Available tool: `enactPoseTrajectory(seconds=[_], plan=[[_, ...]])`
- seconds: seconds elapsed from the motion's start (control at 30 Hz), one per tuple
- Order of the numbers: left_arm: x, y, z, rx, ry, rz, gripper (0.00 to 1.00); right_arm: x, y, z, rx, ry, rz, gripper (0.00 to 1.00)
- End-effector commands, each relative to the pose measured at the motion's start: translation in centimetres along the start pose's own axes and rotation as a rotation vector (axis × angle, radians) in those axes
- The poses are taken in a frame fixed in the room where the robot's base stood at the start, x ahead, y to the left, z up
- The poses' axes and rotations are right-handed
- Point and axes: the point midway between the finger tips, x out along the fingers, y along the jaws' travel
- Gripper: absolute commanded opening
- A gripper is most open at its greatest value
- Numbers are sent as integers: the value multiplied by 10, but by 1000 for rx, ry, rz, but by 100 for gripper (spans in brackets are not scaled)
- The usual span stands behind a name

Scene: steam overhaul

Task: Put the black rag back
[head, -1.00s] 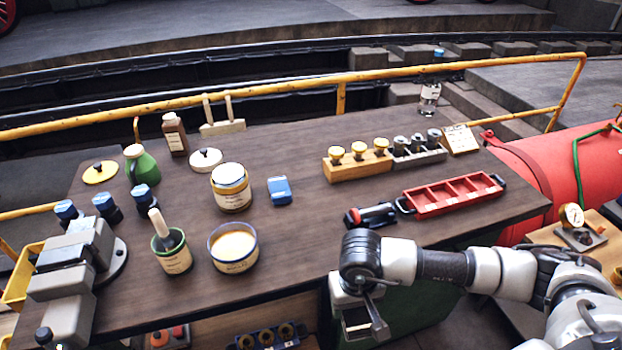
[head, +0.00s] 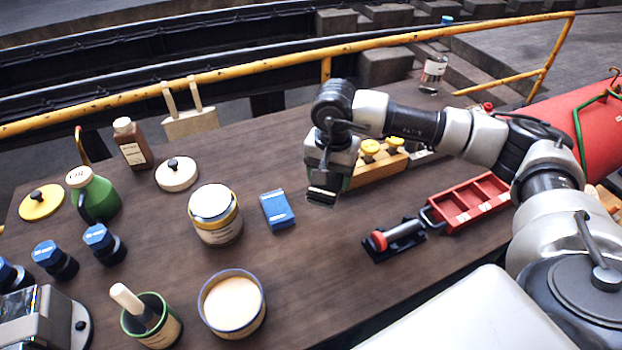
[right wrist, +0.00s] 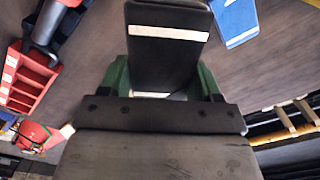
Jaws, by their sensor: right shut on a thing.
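My right gripper (head: 325,188) is above the workbench (head: 250,160), to the right of a blue folded piece (head: 277,210) and in front of a wooden block. It is shut on the black rag (head: 322,196), a flat dark pad with a white stripe. In the right wrist view the rag (right wrist: 165,55) sticks out beyond the jaws, with green parts at both sides. The blue piece also shows there at the upper right (right wrist: 235,20), apart from the rag. My left gripper is not in view.
A red tray (head: 468,205) and a black tool with a red end (head: 395,240) lie to the right. A yellow-rimmed jar (head: 215,215), an open tub (head: 232,303) and a brush pot (head: 150,320) stand left. A yellow rail (head: 300,70) runs behind.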

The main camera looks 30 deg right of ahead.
Motion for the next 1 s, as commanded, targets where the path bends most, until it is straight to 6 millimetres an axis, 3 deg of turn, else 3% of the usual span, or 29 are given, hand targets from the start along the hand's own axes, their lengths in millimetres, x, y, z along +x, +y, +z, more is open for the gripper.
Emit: enactPoseTrajectory(seconds=[0.17,0.33,0.5,0.8,1.0], plan=[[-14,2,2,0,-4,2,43,20,-29,-23,1,-3,1,44],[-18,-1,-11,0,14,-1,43,34,-46,-37,0,-1,0,44],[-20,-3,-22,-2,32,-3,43,42,-50,-41,-1,-1,2,44],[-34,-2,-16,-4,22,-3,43,78,-50,-42,-1,0,1,44],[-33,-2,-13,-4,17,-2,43,80,-50,-42,-2,1,0,44]])
